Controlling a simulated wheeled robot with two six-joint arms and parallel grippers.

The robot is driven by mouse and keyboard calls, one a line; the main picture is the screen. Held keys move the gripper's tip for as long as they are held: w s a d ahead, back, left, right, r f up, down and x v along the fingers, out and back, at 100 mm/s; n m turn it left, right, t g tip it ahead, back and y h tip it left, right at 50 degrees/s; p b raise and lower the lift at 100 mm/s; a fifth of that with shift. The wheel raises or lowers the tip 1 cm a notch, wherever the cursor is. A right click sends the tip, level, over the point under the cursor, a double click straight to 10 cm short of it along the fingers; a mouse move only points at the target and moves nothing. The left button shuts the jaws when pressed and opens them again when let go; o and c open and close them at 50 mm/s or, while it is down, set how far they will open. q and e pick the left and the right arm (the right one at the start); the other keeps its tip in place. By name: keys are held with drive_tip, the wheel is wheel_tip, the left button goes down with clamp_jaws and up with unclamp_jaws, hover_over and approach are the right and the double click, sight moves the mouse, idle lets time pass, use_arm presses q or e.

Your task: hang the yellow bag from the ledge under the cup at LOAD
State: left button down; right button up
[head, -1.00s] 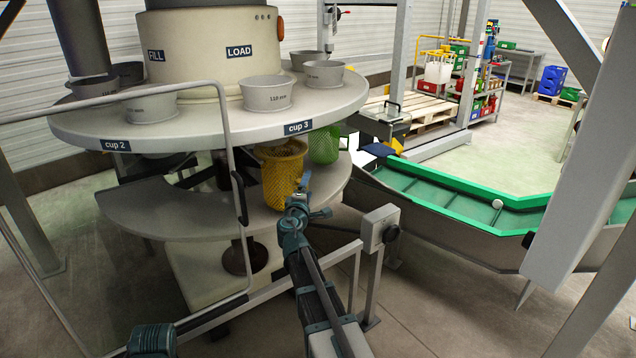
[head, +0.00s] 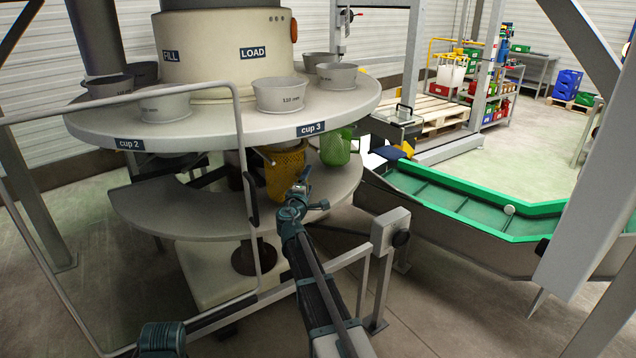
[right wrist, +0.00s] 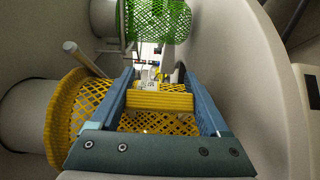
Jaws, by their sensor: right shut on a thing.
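The yellow bag (head: 285,172) is an open-mesh net below the round table's edge in the head view. My right gripper (head: 303,188) is in front of it. In the right wrist view my right gripper (right wrist: 163,98) is shut on a ribbed yellow part of the bag, with yellow mesh (right wrist: 75,115) behind and to the left. The LOAD sign (head: 253,53) is on the cream drum, above a grey cup (head: 282,96) near the "cup 3" label. The ledge under this cup is not clear to see. My left gripper is out of view.
A green mesh bag (head: 335,149) is under the table, right of the yellow one; it also shows in the right wrist view (right wrist: 155,20). A lower grey shelf (head: 185,208) lies below the bags. A metal rail (head: 245,150) stands left. A green-edged conveyor (head: 450,195) is at right.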

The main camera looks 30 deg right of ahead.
drive_tip(key=shift+w, duration=0.15)
idle(0.5)
drive_tip(key=shift+a+b, duration=0.15)
drive_tip(key=shift+b, duration=0.25)
drive_tip(key=o, duration=1.4)
drive_tip(key=v, duration=1.4)
